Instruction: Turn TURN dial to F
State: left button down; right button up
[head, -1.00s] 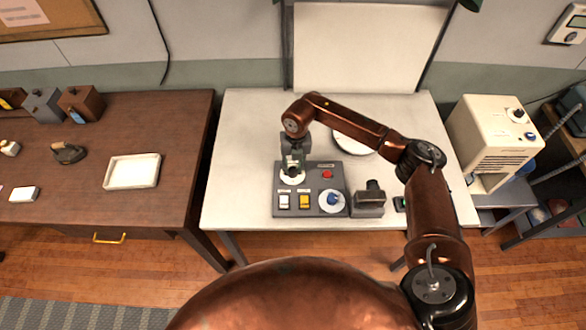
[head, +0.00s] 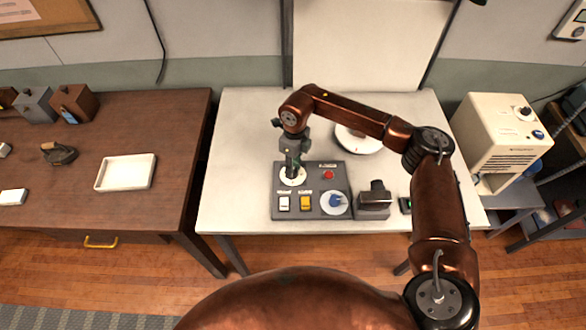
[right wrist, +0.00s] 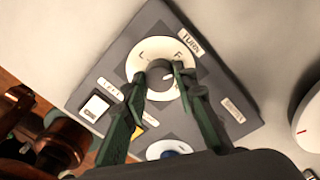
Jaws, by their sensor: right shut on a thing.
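The TURN dial (right wrist: 133,66) is a white disc with a dark round knob (right wrist: 158,67) at its middle, on a grey control panel (right wrist: 222,88). In the right wrist view the letters L and F show on the disc, F nearest the TURN label (right wrist: 189,42). My right gripper (right wrist: 159,75) is shut on the knob, one green finger on each side. The fingers hide part of the disc, and I cannot tell which letter the knob points to. In the head view the gripper (head: 292,168) comes down onto the dial (head: 284,181). My left gripper is not in view.
The panel also carries a red button (head: 328,174), white (head: 283,204) and yellow (head: 306,203) switches and a blue knob (head: 336,201). A dark grey device (head: 374,200) stands close to its right. A round white object (head: 358,140) lies behind on the white table (head: 240,150).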

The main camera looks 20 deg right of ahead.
jog(key=shift+w+n+b, duration=0.1)
jog(key=shift+n+b, duration=0.5)
jog(key=shift+n, duration=1.1)
jog(key=o, duration=1.2)
jog(key=shift+c, duration=0.2)
jog(key=shift+r, duration=0.1)
notch_tip(320, 180, up, 12)
jog(key=shift+w+d, duration=0.15)
jog(key=shift+w, duration=0.1)
